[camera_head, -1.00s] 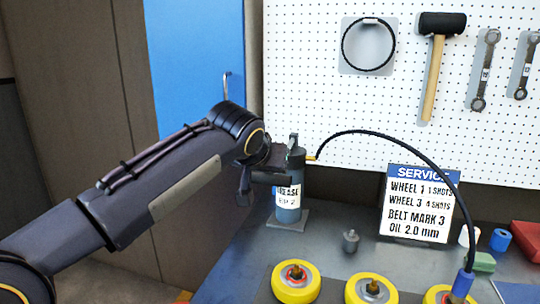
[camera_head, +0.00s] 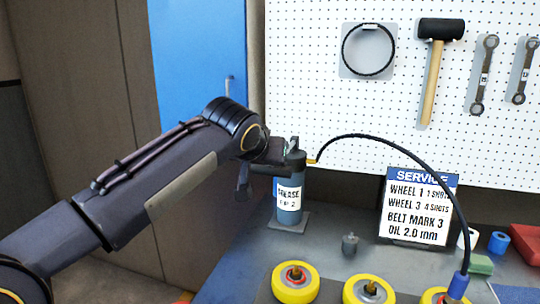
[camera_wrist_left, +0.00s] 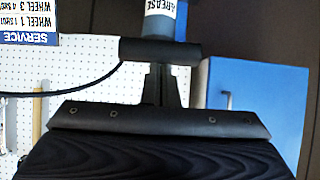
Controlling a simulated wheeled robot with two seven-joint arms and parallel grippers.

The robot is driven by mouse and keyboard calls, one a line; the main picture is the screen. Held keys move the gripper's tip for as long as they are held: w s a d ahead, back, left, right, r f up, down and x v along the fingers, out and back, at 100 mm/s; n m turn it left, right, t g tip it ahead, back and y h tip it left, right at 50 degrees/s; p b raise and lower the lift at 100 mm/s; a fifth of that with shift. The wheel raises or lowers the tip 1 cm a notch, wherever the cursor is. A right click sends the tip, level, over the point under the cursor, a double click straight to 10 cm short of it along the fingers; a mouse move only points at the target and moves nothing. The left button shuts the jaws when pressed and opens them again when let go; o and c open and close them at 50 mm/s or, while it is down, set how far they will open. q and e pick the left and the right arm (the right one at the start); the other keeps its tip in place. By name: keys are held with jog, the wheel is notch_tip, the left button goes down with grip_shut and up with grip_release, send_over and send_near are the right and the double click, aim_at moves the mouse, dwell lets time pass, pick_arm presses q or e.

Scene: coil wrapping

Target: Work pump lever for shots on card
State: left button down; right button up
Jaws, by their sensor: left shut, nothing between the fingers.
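The grease pump (camera_head: 289,200) stands upright on a small plate at the bench's back left, its label facing me. My left gripper (camera_head: 270,156) is at the pump's head, beside its lever (camera_head: 268,170). In the left wrist view my gripper's fingers (camera_wrist_left: 160,72) are together with nothing between them, their tips against or just behind the dark lever bar (camera_wrist_left: 160,51); contact is unclear. The service card (camera_head: 418,212) reads "WHEEL 1 1 SHOTS", "WHEEL 3 4 SHOTS", "BELT MARK 3", "OIL 2.0 mm". A black hose (camera_head: 400,146) arcs from the pump to a blue nozzle (camera_head: 459,285) at the right-hand yellow wheel (camera_head: 434,295).
Two more yellow wheels (camera_head: 295,283) (camera_head: 369,291) lie at the bench front. A small grey part (camera_head: 350,243) stands behind them. A blue roll (camera_head: 498,242), green block (camera_head: 480,265) and red object (camera_head: 525,240) crowd the right. Tools hang on the pegboard (camera_head: 310,60).

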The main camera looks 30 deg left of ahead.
pick_arm(q)
jog(key=v, duration=1)
jog(key=shift+r+b, duration=0.3)
jog(key=shift+r, duration=0.2)
pick_arm(e)
jog(key=shift+r, duration=0.25)
pick_arm(q)
jog(key=shift+w+d, duration=0.1)
pick_arm(e)
jog(key=shift+r, duration=0.1)
